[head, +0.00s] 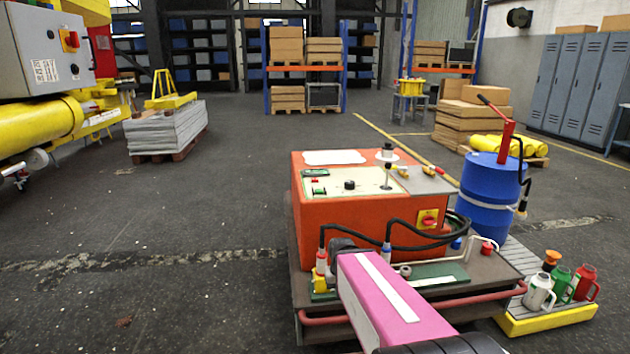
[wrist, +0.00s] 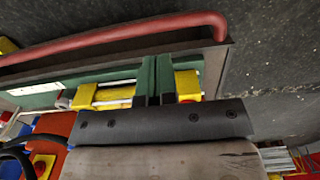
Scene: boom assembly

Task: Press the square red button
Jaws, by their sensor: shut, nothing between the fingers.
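The orange control box (head: 370,222) stands on a low cart in front of me. A small red button (head: 314,180) sits at the left of its sloped top panel, beside a green one and a black knob; its exact shape is too small to tell. A red knob on a yellow plate (head: 428,218) is on the box's front face, and a red knob on yellow also shows in the wrist view (wrist: 42,166). My gripper (wrist: 155,62) is shut and empty, low over the cart's front edge, apart from the panel buttons. In the head view my pink arm hides its fingers.
A red rail (wrist: 120,38) runs along the cart's front edge near my gripper. Black hoses (head: 400,238) cross the box's front. A blue drum (head: 490,200) and several bottles stand at the right. Open floor lies to the left.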

